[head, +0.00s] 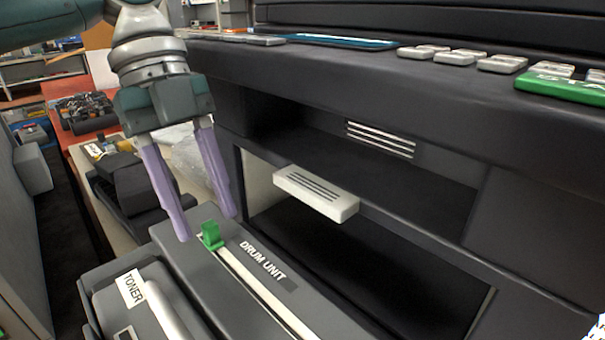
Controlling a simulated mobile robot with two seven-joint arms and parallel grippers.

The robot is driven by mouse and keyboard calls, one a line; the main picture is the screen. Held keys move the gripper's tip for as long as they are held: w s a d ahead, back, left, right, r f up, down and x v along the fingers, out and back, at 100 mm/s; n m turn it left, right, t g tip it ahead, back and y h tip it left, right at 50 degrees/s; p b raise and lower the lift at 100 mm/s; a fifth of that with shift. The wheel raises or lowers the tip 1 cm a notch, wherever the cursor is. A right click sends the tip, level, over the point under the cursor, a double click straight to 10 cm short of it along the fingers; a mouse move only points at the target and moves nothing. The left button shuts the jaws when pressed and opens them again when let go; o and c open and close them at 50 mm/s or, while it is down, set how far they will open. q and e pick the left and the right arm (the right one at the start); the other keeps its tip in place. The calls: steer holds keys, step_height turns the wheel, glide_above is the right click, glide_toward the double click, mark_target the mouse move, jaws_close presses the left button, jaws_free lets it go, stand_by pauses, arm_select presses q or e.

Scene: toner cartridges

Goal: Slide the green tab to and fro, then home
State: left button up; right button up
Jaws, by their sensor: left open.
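The green tab (211,235) stands up from a pale slot (262,291) on top of the dark grey drum unit (190,270). It is at the far left end of the slot as I see it. My left gripper (209,228) points down from above with its two purple fingers spread. One finger is on the left of the tab and the other is on the right and a little behind it. The fingers look apart from the tab, with their tips near its height.
The black printer (420,110) fills the right side, with an open bay (350,270) and a white handle (316,194) jutting out beside the drum unit. A toner cartridge (165,310) lies at the lower left. Dark cartridges (128,185) sit on a table behind.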

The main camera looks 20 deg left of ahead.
arm_select(q)
steer(key=shift+s+d+f, duration=0.1)
steer(key=shift+d+f, duration=0.1)
steer(key=shift+f, duration=0.35)
steer(key=shift+c, duration=0.2)
jaws_close()
stand_by(0.9)
